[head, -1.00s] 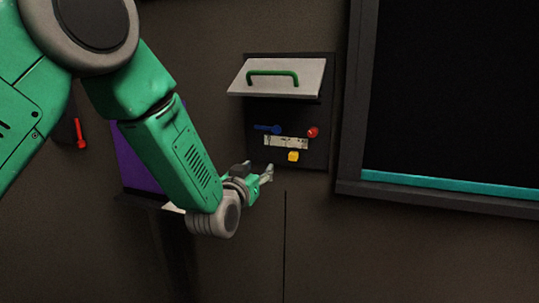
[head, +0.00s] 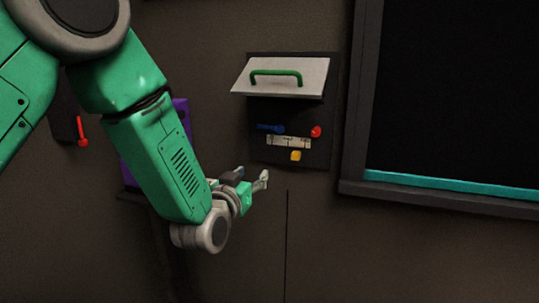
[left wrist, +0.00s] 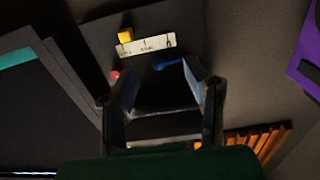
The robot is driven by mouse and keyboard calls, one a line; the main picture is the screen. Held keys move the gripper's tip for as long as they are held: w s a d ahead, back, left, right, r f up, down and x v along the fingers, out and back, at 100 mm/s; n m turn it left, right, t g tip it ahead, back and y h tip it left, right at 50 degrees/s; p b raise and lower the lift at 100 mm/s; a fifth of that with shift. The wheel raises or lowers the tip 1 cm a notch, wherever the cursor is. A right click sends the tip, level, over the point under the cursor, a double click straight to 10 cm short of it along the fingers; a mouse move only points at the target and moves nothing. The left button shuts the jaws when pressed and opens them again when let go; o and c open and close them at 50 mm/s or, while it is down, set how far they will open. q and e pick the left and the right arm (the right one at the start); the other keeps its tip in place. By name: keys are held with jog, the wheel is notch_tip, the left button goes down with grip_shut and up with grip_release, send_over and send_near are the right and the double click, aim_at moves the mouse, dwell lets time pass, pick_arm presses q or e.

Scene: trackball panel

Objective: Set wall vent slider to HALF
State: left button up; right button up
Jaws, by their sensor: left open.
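A dark wall panel (head: 257,148) carries a white marked strip (head: 289,142) with a yellow knob (head: 295,156) just below it, right of the strip's middle. The strip's lettering is too small to read. A blue lever (head: 270,128) and a red knob (head: 315,131) sit above the strip. In the left wrist view the panel is upside down, with the yellow knob (left wrist: 125,34) near the left end of the strip (left wrist: 147,45). My left gripper (head: 252,176) is open and empty, below and left of the yellow knob, apart from the panel. My right gripper is not in view.
A raised grey flap with a green handle (head: 275,73) overhangs the panel's top. A dark framed screen (head: 455,90) stands to the right. A purple box (head: 181,112) and a red lever (head: 82,131) are at left. Brown slats (left wrist: 262,142) show in the left wrist view.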

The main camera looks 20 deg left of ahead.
pick_arm(q)
jog(key=s, duration=1.2)
jog(key=shift+a, duration=0.3)
jog(key=shift+f, duration=0.1)
